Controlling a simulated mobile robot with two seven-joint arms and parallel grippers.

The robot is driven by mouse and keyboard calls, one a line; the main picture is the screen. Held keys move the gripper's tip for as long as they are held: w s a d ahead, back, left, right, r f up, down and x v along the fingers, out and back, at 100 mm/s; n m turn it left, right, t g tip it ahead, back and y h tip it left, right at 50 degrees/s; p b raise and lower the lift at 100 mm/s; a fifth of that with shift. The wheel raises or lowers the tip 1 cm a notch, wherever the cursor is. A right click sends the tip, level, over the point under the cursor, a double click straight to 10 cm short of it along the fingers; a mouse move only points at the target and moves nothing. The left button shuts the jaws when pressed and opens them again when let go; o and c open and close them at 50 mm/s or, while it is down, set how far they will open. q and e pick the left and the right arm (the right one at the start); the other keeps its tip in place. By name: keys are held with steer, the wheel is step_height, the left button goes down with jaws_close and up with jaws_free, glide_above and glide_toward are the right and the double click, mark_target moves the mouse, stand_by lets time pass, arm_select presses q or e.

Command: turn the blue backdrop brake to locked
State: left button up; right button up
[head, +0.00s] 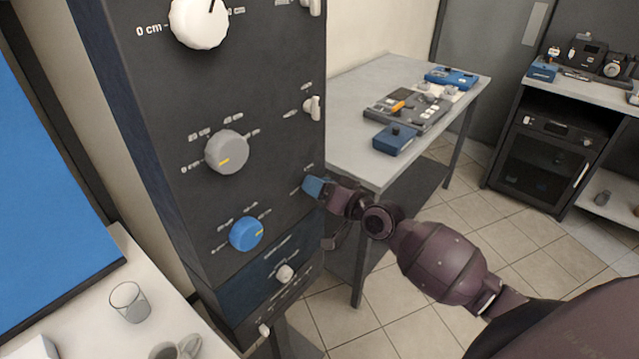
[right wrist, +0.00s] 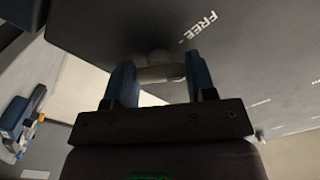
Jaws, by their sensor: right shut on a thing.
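The blue backdrop brake (right wrist: 160,72) is a small pale lever on a round stub on the dark panel, in the right wrist view. The word FREE is printed on the panel beside it. My right gripper (right wrist: 161,80) is shut on the lever, with one blue finger at each end of it. In the head view my right gripper (head: 314,187) is against the panel, right of and above the blue knob (head: 246,234). There the gripper hides the lever. My left gripper is not in view.
The dark control column (head: 160,120) also carries a white knob (head: 199,22), a grey knob (head: 227,152) and two more pale levers above my gripper. A grey table (head: 350,145) with devices stands close behind my right wrist. A glass (head: 129,302) stands lower left.

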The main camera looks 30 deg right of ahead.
arm_select(q)
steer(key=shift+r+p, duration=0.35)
steer(key=shift+p, duration=0.05)
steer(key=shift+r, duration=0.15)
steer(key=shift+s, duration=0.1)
arm_select(e)
steer(key=m, duration=1)
steer(key=shift+m, duration=0.5)
steer(key=o, duration=0.9)
steer(key=shift+o, duration=0.2)
steer(key=shift+s, duration=0.1)
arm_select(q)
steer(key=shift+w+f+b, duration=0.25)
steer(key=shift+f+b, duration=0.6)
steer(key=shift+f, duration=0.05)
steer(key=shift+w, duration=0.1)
arm_select(e)
steer(key=v, duration=1)
steer(key=shift+s+d, duration=0.15)
steer(key=shift+s, duration=0.15)
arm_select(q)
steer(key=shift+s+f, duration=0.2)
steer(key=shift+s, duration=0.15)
